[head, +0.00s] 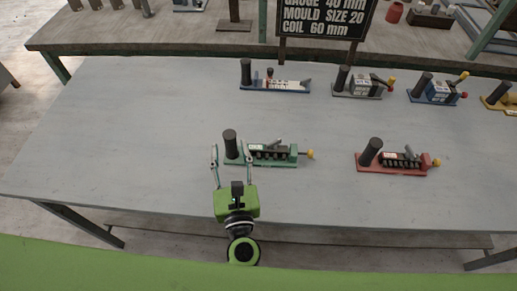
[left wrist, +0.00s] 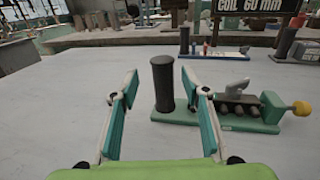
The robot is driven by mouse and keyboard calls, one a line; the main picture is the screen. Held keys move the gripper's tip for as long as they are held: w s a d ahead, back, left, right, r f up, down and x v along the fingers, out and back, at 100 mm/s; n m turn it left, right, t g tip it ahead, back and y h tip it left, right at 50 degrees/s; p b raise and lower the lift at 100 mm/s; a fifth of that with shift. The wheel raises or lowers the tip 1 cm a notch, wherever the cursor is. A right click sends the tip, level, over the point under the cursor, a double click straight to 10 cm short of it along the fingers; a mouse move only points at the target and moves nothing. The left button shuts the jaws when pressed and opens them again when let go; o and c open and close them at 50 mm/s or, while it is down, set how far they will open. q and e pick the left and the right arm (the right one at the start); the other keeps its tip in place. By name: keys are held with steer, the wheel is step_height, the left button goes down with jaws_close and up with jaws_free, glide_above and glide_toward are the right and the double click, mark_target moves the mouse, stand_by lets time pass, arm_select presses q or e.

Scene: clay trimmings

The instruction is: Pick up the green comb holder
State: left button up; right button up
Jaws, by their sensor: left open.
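The green comb holder (head: 282,162) lies on the grey table, with a black upright cylinder (head: 230,143) at its left end, a dark comb row in the middle and a yellow knob at its right end. It also shows in the left wrist view (left wrist: 271,108). My left gripper (head: 231,154) is open and empty at the holder's left end. In the left wrist view the cylinder appears between the fingers (left wrist: 157,84), closer to the right one, which overlaps part of the base. I cannot tell whether the fingers touch it. My right gripper is out of view.
On the grey table (head: 140,120), a red holder (head: 395,170) stands to the right. Blue (head: 280,90), grey (head: 355,96), another blue and yellow holders line the back edge. A dark sign (head: 325,15) stands behind. The table's left part is clear.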

mark_target(231, 142)
arm_select(q)
steer(key=x, duration=0.2)
steer(key=p+x, duration=0.1)
steer(key=shift+w+d, duration=0.1)
steer(key=shift+w, duration=0.35)
steer(key=shift+w+f+p, duration=0.1)
steer(key=shift+w+p, duration=0.2)
steer(key=shift+w, duration=0.15)
jaws_close()
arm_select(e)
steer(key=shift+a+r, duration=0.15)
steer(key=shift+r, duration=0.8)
